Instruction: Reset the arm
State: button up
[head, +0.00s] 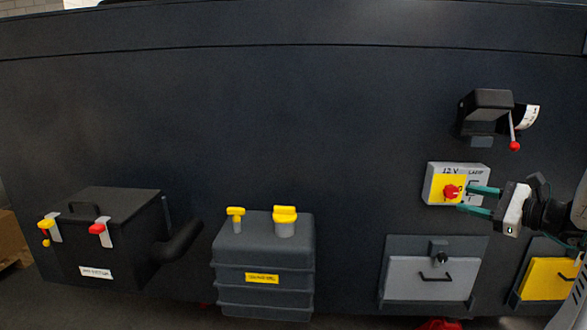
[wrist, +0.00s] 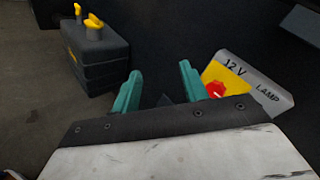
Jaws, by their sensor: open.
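My gripper (head: 481,200) is at the right in the head view, with its two green fingers apart and pointing left. Its fingertips are in front of or close to the 12 V lamp switch box (head: 433,184), which has a yellow plate and a red knob (head: 452,192). In the wrist view my gripper (wrist: 158,86) is open with nothing between the fingers. The box (wrist: 263,92) and its red knob (wrist: 216,90) show there just right of the right finger. I cannot tell whether a finger touches the box.
A dark tank (head: 262,252) with yellow caps stands at centre-left, and a black box (head: 95,238) with latches at far left. Above my gripper is a red-tipped lever (head: 514,145). Below are a grey drawer panel (head: 432,279) and a yellow panel (head: 547,279). The upper middle wall is bare.

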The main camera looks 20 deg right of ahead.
jog(key=s+a+f+n+g+y, duration=0.25)
jog(key=a+n+g, duration=0.45)
jog(key=a, duration=0.7)
jog(key=s+a+r+n+g+h, duration=0.1)
jog(key=s+a+n+g+h, duration=0.6)
jog(key=s+a+n, duration=1)
jog(key=shift+a+r+n+h, duration=0.2)
jog(key=shift+a+n+h, duration=0.35)
jog(key=shift+h, duration=0.3)
jog(key=shift+d, duration=0.1)
